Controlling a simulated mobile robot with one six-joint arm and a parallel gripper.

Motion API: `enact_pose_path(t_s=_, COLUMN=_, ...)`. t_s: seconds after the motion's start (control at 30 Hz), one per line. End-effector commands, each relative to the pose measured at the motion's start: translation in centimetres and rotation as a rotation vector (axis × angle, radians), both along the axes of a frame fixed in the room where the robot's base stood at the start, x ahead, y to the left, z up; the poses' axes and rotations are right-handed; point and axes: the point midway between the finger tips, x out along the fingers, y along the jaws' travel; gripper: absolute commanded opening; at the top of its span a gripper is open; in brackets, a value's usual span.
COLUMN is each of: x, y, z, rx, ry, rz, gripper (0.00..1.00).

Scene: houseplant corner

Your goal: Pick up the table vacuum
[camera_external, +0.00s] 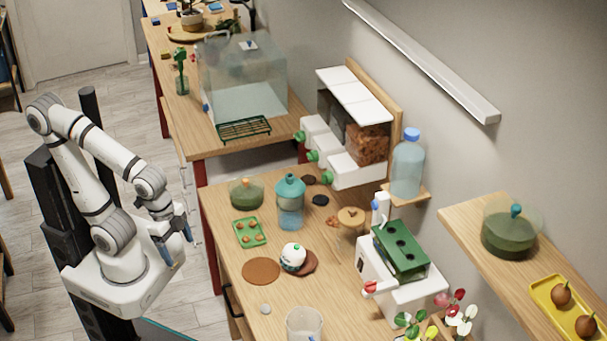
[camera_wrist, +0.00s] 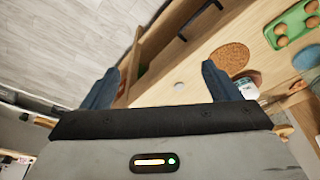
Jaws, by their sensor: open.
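The table vacuum appears to be the small rounded white thing with dark and green marks (camera_external: 293,256). It stands on the wooden table, at the edge of a brown round mat (camera_external: 309,264). In the wrist view a white part of it (camera_wrist: 247,84) shows just right of the right finger, partly hidden by it. My gripper (camera_external: 177,237) is open and empty, left of the table and well apart from the vacuum. Its two blue-grey fingers are spread wide in the wrist view (camera_wrist: 160,84).
Near the vacuum are a brown round mat (camera_external: 261,271), a green tray with small brown things (camera_external: 249,232), a teal-topped bottle (camera_external: 290,205), a clear cup (camera_external: 304,324) and a white machine with a green top (camera_external: 400,262). A small grey disc (camera_external: 265,308) lies near the front edge.

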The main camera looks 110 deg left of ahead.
Motion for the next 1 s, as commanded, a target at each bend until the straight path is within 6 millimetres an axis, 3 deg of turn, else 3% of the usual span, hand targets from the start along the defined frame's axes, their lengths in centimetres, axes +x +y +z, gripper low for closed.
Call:
enact_pose_path(t_s=0.33, x=0.6, y=0.2, z=0.0, rx=-0.006, ry=0.002, rz=0.003, gripper=0.87)
enact_pose_path(t_s=0.43, x=2.4, y=0.9, z=0.0, rx=-0.029, ry=0.01, rz=0.008, gripper=0.87)
enact_pose_path(t_s=0.53, x=5.5, y=2.5, z=-0.2, rx=-0.067, ry=0.011, rz=0.016, gripper=0.87)
enact_pose_path(t_s=0.67, x=10.2, y=6.0, z=-1.0, rx=-0.122, ry=-0.007, rz=0.031, gripper=0.87)
enact_pose_path(t_s=0.8, x=14.7, y=11.3, z=-2.6, rx=-0.169, ry=-0.047, rz=0.056, gripper=0.87)
enact_pose_path(t_s=1.0, x=18.7, y=19.4, z=-5.6, rx=-0.201, ry=-0.116, rz=0.096, gripper=0.87)
